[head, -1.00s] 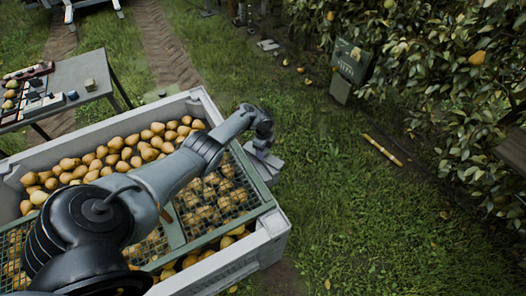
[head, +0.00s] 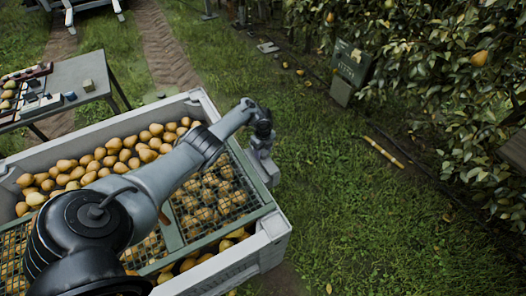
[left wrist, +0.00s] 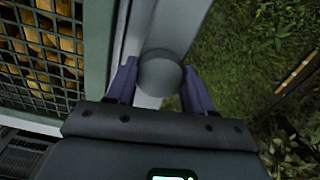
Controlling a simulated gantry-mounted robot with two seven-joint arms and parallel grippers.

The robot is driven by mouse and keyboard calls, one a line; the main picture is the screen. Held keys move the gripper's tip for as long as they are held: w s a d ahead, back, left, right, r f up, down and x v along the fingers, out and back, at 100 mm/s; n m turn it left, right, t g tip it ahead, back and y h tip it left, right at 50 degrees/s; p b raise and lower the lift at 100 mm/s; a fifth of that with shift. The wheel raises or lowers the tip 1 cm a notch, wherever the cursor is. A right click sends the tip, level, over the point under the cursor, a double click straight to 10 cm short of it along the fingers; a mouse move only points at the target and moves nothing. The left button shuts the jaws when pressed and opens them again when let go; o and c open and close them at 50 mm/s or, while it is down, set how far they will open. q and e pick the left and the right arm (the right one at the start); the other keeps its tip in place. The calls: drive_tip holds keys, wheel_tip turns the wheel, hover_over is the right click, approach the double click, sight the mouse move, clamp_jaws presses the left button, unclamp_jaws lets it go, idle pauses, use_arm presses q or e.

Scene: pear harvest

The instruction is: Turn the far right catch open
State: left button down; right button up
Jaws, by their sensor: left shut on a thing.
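The far right catch (left wrist: 160,68) shows in the left wrist view as a round grey knob over the pale rim of the bin (head: 275,232). My left gripper (left wrist: 158,82) has a purple finger on each side of the knob and is shut on it. In the head view my left gripper (head: 262,155) points down at the bin's far right corner, and the catch there is largely hidden by it. The mesh lid (head: 215,195) with a green frame lies over the near part of the pears. My right gripper is not in view.
Loose pears (head: 110,155) fill the uncovered far part of the bin. A grey table (head: 75,80) with small items stands at the left. Grass (head: 360,220) lies clear to the right, with a yellow striped stick (head: 383,151) and pear trees (head: 470,100) beyond.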

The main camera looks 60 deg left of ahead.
sight(263, 151)
use_arm(q)
drive_tip(key=shift+c, duration=2.1)
unclamp_jaws()
drive_tip(key=shift+r+p, duration=0.4)
drive_tip(key=shift+r, duration=0.15)
wheel_tip(263, 151, up, 8)
drive_tip(key=p, duration=0.4)
drive_tip(key=shift+r+p, duration=0.45)
drive_tip(key=shift+r, duration=0.4)
